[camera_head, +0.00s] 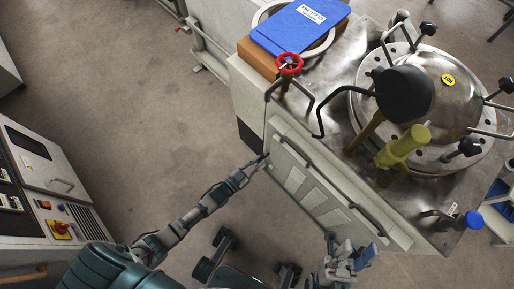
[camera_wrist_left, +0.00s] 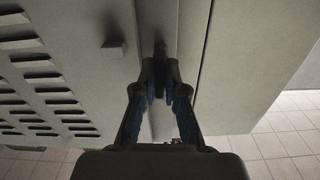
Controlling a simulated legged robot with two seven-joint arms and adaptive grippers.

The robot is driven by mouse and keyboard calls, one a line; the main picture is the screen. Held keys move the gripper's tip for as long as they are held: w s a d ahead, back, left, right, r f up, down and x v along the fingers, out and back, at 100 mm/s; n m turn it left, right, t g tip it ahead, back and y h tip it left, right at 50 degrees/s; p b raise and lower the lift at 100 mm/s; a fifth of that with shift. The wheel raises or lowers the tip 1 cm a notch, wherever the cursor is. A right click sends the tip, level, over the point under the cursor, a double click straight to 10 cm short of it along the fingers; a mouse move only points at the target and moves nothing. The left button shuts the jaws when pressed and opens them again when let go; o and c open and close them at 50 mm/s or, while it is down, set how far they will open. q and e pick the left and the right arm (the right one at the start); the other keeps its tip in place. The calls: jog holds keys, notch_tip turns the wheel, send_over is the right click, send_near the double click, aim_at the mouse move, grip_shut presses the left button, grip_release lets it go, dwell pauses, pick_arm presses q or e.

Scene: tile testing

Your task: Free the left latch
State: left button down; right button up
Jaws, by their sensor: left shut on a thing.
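The machine cabinet's front panel (camera_head: 315,190) faces me below its steel top. My left gripper (camera_head: 263,158) reaches the panel's left edge. In the left wrist view, my left gripper (camera_wrist_left: 160,78) has its fingers closed together on a small dark piece, which looks like the left latch (camera_wrist_left: 159,48), at a seam in the grey cabinet face. The fingers hide most of the latch, so its position cannot be told. My right gripper (camera_head: 350,262) is low in the head view, below the panel and apart from it. Whether its fingers are open is unclear.
The cabinet top carries a round steel vessel (camera_head: 450,100) with clamps, a red valve wheel (camera_head: 289,63), and a blue binder (camera_head: 300,24). A control console (camera_head: 45,170) stands at the left. Open floor (camera_head: 140,100) lies between. Vent slots (camera_wrist_left: 50,90) show in the wrist view.

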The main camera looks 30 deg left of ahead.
pick_arm(q)
jog(key=shift+s+f+n, duration=0.15)
jog(key=shift+f+n, duration=0.1)
jog(key=shift+n, duration=0.25)
jog(key=c, duration=1.2)
grip_release()
jog(key=shift+c, duration=0.2)
jog(key=v, duration=1.2)
jog(key=shift+r, duration=0.1)
